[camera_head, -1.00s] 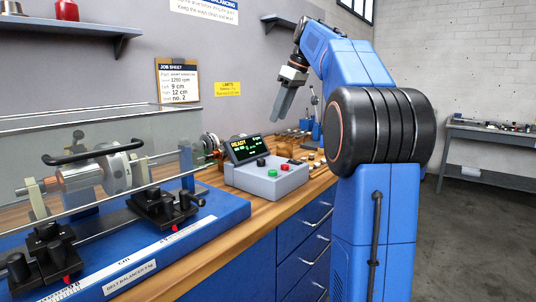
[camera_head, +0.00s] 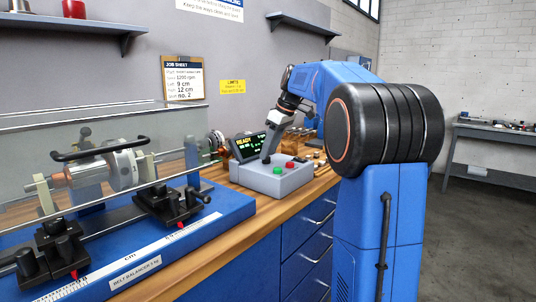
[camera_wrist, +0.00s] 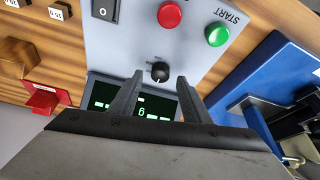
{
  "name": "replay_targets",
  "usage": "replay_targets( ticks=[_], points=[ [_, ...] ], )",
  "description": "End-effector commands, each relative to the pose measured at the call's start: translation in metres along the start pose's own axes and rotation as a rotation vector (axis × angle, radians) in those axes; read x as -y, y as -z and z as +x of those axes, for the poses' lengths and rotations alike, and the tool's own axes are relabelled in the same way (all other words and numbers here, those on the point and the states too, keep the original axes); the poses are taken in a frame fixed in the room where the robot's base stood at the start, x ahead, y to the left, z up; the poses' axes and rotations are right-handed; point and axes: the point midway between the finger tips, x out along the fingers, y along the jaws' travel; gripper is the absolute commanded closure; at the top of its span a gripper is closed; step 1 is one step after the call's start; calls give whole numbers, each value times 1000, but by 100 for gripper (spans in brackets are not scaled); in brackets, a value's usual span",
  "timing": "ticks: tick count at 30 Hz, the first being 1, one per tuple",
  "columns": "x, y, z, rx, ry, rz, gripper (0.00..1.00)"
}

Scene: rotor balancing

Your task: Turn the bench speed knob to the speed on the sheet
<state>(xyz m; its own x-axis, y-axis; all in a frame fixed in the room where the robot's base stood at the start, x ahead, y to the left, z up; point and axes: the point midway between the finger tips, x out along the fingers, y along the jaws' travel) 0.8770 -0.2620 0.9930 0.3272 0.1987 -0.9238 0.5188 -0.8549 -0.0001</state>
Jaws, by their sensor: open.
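The black speed knob (camera_wrist: 160,72) sits on the grey control box (camera_head: 275,179), with a light mark on it, in the wrist view. My gripper (camera_wrist: 158,88) is open and empty, its two dark fingers spread on either side of the knob's line, close to the panel. In the head view my gripper (camera_head: 268,158) hangs over the box and hides the knob. The lit display (camera_head: 246,146) reads READY and shows partly behind the fingers in the wrist view. The job sheet (camera_head: 182,78) on the wall shows an rpm line that looks like 1200 rpm.
A red button (camera_wrist: 171,14), a green START button (camera_wrist: 217,34) and a black rocker switch (camera_wrist: 105,10) share the panel. The blue balancer with its rotor (camera_head: 121,171) stands at left under a clear cover. Small parts lie on the wooden bench beyond the box.

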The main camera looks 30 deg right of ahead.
Motion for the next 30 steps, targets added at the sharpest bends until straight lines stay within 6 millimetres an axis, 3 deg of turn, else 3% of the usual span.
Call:
replay_targets(
  ticks=[6, 15, 16, 21, 30],
  points=[
    [0, 0, 16, 0, 0, 0, 57],
    [0, 0, 18, 0, 0, 0, 57],
    [0, 0, 18, 0, 0, 0, 59],
    [0, 0, 18, 0, 0, 0, 98],
    [0, 0, 18, 0, -9, 21, 98]
  ],
)
